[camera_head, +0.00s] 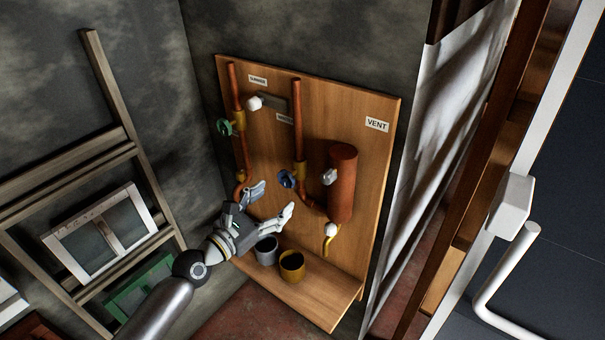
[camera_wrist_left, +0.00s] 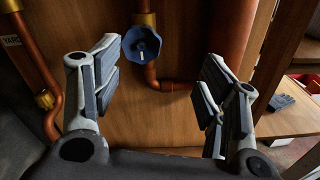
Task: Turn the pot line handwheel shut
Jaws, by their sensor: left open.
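A blue handwheel (camera_head: 287,179) sits on the middle copper pipe of the wooden board. A green handwheel (camera_head: 224,127) sits on the left pipe. The labels by these pipes are too small to read surely, so I cannot tell which is the pot line. My left gripper (camera_head: 272,203) is open and empty, below and in front of the blue handwheel. In the left wrist view the blue handwheel (camera_wrist_left: 141,44) shows face-on with a pale mark, beyond the spread fingers (camera_wrist_left: 160,78) and nearer the left one. The gripper does not appear to touch it. My right gripper is not in view.
A copper cylinder (camera_head: 342,185) with a pale knob (camera_head: 329,177) stands right of the blue handwheel, near the VENT label (camera_head: 377,124). Grey (camera_head: 267,251) and yellow (camera_head: 292,267) cups stand on the ledge below. A wooden rack (camera_head: 143,170) is at the left.

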